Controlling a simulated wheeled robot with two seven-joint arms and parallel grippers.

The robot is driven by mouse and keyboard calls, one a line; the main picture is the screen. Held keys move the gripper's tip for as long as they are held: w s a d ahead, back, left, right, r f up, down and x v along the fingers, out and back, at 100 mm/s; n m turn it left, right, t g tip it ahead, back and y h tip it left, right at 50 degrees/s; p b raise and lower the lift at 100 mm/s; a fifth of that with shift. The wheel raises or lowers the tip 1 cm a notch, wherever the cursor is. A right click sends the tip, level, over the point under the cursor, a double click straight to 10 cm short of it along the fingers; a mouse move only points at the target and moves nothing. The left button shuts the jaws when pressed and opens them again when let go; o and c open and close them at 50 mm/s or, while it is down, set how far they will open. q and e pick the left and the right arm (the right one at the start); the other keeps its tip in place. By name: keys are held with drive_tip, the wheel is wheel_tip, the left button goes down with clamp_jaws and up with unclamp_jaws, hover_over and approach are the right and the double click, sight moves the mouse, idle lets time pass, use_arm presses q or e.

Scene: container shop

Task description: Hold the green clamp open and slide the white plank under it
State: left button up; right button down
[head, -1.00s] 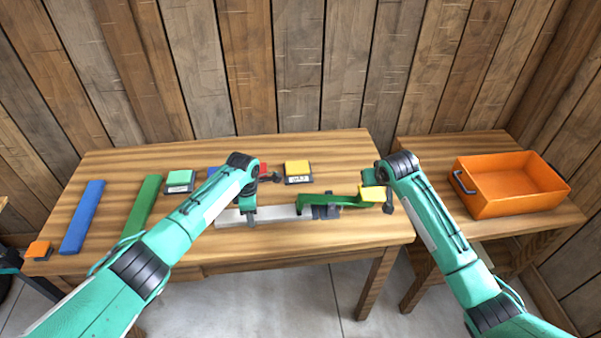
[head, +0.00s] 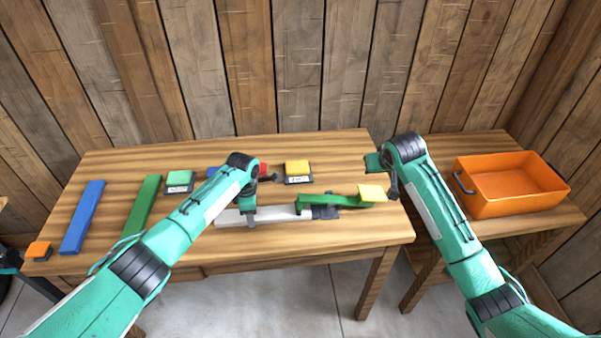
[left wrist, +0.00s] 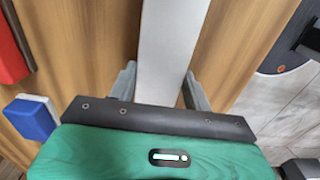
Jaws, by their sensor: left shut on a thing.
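The white plank (head: 285,213) lies flat along the front of the table. My left gripper (head: 250,216) is shut on it; the plank runs between its fingers in the left wrist view (left wrist: 172,45). The green clamp (head: 340,200) stands at the plank's right end, on a dark base (head: 326,212), with a yellow pad (head: 371,192) on its right end. The plank's right end meets the clamp's left end; how far it reaches under is hidden. My right gripper (head: 392,188) is just right of the yellow pad and seems apart from it; its fingers are unclear.
Blue (head: 83,217) and green (head: 142,206) planks lie at the left. Green (head: 179,178) and yellow (head: 298,168) pads, plus a red one partly behind my left arm, lie at the back. An orange crate (head: 515,205) stands on the right table.

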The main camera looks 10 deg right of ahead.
use_arm(q)
drive_tip(key=o, duration=1.2)
drive_tip(key=shift+c, duration=0.2)
drive_tip(key=shift+r, duration=0.1)
